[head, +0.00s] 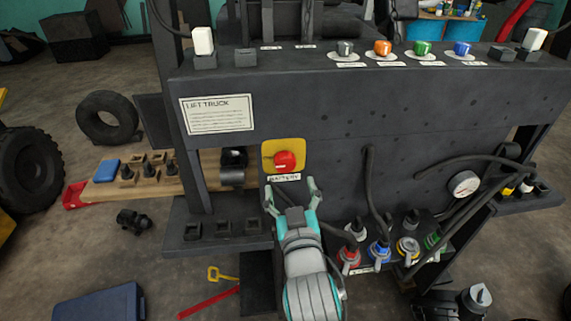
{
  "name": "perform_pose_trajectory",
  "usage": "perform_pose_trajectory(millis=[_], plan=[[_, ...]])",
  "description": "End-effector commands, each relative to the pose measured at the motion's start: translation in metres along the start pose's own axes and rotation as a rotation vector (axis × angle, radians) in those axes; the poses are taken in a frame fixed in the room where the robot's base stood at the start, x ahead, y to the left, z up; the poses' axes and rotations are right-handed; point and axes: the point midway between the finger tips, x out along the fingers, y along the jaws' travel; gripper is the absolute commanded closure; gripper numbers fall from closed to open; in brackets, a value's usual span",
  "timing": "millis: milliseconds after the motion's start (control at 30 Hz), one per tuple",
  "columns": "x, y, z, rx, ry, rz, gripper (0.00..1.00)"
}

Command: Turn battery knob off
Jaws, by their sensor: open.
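The battery knob is a red round knob (285,161) on a yellow plate (299,149) on the dark front panel. A label reading BATTERY (284,177) sits just below it. My gripper (292,186) is open, with its two fingers apart and pointing up towards the panel. Its fingertips appear just below the knob, one to each side of the label in the picture. Nothing shows between the fingers. I cannot tell how far the fingertips are from the panel. The knob is in full view.
Black hoses (371,187) hang right of the gripper above coloured connectors (379,250). A pressure gauge (464,184) is further right. Grey, orange, green and blue knobs (382,48) line the top ledge. A LIFT TRUCK sign (217,114) is upper left. A wooden board (146,187) with black parts stands left.

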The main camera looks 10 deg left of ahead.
Motion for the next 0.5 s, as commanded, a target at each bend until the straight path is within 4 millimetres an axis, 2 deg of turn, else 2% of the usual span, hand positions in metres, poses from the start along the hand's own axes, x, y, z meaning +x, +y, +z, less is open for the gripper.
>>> perform_pose_trajectory(millis=[100,300,500], plan=[[0.023,0.001,0.0,0.001,-0.001,0.001,0.21],[0.056,0.001,0.0,0.001,0.0,0.001,0.21],[0.077,0.001,0.0,0.001,0.0,0.0,0.21]])
